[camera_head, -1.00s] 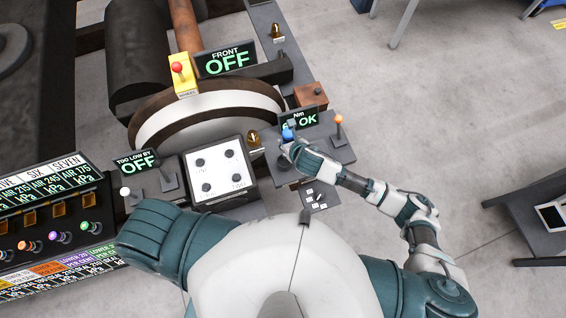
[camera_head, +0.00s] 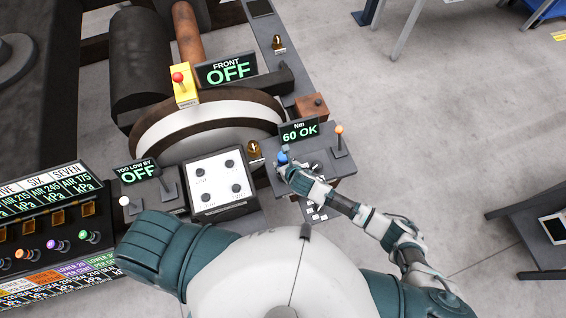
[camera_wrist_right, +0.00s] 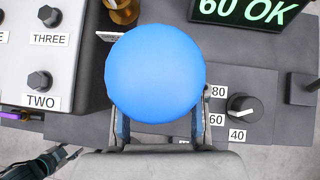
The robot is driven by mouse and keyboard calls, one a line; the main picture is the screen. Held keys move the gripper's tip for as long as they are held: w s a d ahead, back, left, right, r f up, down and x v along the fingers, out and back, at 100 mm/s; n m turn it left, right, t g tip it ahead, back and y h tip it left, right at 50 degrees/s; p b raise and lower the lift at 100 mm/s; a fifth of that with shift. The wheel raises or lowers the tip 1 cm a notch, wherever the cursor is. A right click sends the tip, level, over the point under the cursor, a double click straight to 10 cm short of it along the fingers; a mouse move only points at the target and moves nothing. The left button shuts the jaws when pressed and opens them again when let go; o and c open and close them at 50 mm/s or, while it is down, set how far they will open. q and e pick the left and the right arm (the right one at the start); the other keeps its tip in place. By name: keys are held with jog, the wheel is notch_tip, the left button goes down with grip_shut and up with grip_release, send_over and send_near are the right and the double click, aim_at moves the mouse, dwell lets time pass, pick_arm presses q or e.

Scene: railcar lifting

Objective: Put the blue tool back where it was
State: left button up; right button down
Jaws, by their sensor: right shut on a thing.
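The blue tool shows as a round blue knob (camera_wrist_right: 155,73) in the right wrist view, held between the fingers of my right gripper (camera_wrist_right: 160,128). In the head view the blue knob (camera_head: 283,158) is small, at the tip of my right gripper (camera_head: 288,168), over the grey bench beside the "60 OK" display (camera_head: 299,131). The knob hides whatever is below it, so I cannot tell whether the tool touches the bench. My left gripper is not in view.
A dial (camera_wrist_right: 244,108) marked 40, 60 and 80 is right of the knob. A white-topped box (camera_head: 220,180) with several black knobs is to the left. An orange-topped lever (camera_head: 339,140) stands to the right, and a brass piece (camera_head: 254,150) is close by on the left.

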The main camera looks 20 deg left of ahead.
jog(key=shift+d, duration=0.15)
jog(key=c, duration=0.9)
grip_release()
jog(key=shift+d, duration=0.2)
jog(key=shift+c, duration=0.2)
jog(key=shift+o, duration=1.4)
jog(key=shift+r, duration=0.1)
jog(key=shift+s+r, duration=0.2)
jog(key=shift+r, duration=0.1)
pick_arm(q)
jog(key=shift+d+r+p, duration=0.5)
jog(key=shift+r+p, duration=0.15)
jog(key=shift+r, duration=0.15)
pick_arm(e)
jog(key=v, duration=1.1)
jog(key=shift+d, duration=0.2)
